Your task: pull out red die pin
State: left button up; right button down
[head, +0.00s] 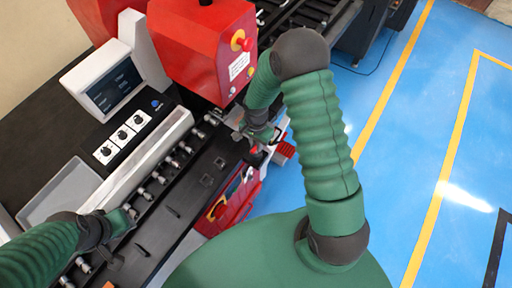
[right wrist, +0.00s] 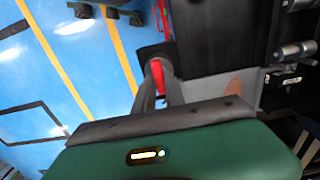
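The red die pin (right wrist: 158,72) shows in the right wrist view as a narrow red piece between the fingertips of my right gripper (right wrist: 160,82). The two dark fingers close in on it from both sides and appear to grip it; a dark block around its far end hides part of it. In the head view my right gripper (head: 262,134) is at the far end of the black bender bed, and small red parts show just below it. My left gripper (head: 112,250) is low over the near left part of the bed; its fingers are too dark to read.
The red machine housing (head: 205,50) stands behind my right gripper. A control screen (head: 112,88) and dials (head: 122,134) are at the left. A row of metal fittings (head: 160,178) lines the black bed (head: 180,205). The blue floor (head: 420,110) at the right is open.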

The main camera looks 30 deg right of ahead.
jog(key=shift+a, duration=0.3)
pick_arm(q)
jog(key=shift+a, duration=0.25)
jog(key=shift+d+r, duration=0.1)
jog(key=shift+d, duration=0.1)
pick_arm(e)
jog(key=shift+d+r, duration=0.1)
jog(key=shift+d, duration=0.15)
jog(key=shift+r, duration=0.2)
jog(key=shift+a+r+p, duration=0.15)
jog(key=shift+r+p, duration=1.15)
jog(key=shift+r, duration=0.05)
pick_arm(q)
jog(key=shift+w+p+v, duration=0.2)
jog(key=shift+p+v, duration=0.1)
jog(key=shift+v, duration=1.15)
pick_arm(e)
jog(key=shift+s+r, duration=0.1)
jog(key=shift+r, duration=0.35)
pick_arm(q)
jog(key=shift+a+r, duration=0.1)
jog(key=shift+a, duration=0.05)
